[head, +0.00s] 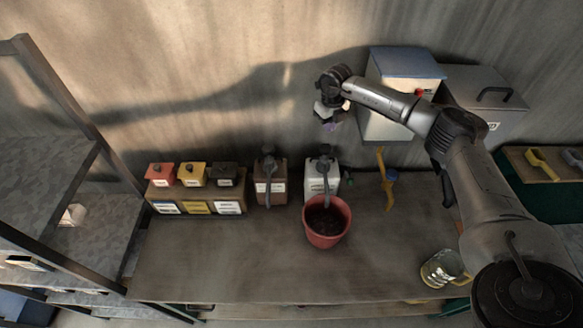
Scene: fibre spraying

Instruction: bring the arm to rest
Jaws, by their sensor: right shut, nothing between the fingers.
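My right arm comes in from the lower right and reaches up over the bench. My right gripper (329,113) hangs at the arm's end, above the back of the bench and left of the blue-topped white box. Its fingers are small and dark in this view, shut and empty, and touch nothing. Below it are a white dispenser (321,176) with a grey lever and a red pot (327,223) with dark contents. My left gripper is not in view.
The bench (220,262) has free room at the front left. Three small coloured boxes (194,174) stand on a wooden block, beside a brown dispenser (270,180).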

